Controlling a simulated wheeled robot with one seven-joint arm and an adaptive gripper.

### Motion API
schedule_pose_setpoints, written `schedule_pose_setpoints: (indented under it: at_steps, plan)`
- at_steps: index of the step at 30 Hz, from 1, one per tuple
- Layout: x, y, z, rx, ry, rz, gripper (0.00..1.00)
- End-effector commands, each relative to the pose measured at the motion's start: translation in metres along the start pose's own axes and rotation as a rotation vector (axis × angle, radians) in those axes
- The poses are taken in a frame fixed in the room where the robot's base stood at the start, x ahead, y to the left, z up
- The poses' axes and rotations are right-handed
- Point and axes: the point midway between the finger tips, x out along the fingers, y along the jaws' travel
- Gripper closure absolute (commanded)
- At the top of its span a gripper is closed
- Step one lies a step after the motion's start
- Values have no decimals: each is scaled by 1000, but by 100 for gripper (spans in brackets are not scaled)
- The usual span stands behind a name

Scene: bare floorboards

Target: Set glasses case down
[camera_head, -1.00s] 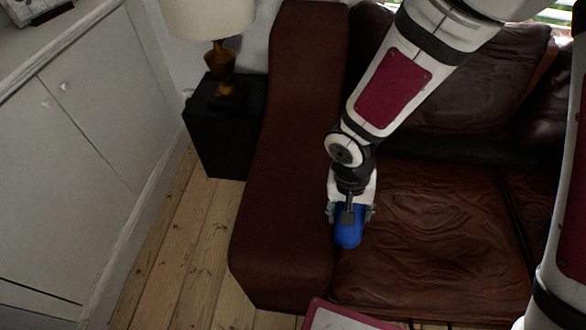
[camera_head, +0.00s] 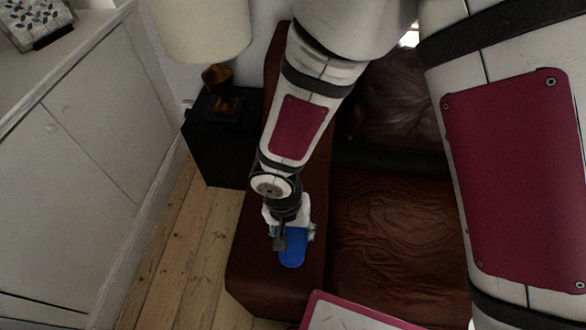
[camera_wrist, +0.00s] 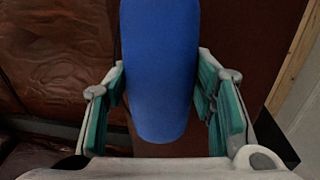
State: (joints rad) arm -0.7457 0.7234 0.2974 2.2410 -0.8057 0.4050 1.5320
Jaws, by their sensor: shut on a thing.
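The blue glasses case (camera_head: 293,250) is in my gripper (camera_head: 291,236), over the brown sofa armrest (camera_head: 255,279) in the head view. In the wrist view the case (camera_wrist: 160,70) fills the middle, between the two teal-padded fingers of my gripper (camera_wrist: 166,105). The fingers are shut on its sides. The armrest's brown surface shows below and to the right of the case in the wrist view. I cannot tell whether the case touches the armrest or hangs a little above it.
The sofa's leather seat (camera_head: 395,240) lies to the right of the armrest. A black side table (camera_head: 215,150) with a lamp (camera_head: 201,30) stands behind left. A white cabinet (camera_head: 75,170) runs along the left. Bare floorboards (camera_head: 190,250) lie between the cabinet and sofa.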

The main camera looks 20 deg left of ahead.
Motion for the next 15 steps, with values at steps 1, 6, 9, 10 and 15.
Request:
schedule_pose_setpoints:
  at_steps: [1, 6, 9, 10, 15]
  plan:
    - [0, -7, -11, 4, -1, -2, 79]
    - [2, -28, -45, 3, -1, -2, 79]
    - [2, -37, -58, 1, 0, -2, 79]
    - [2, -38, -61, 1, 0, -1, 79]
    - [4, -43, -68, -1, 0, 0, 79]
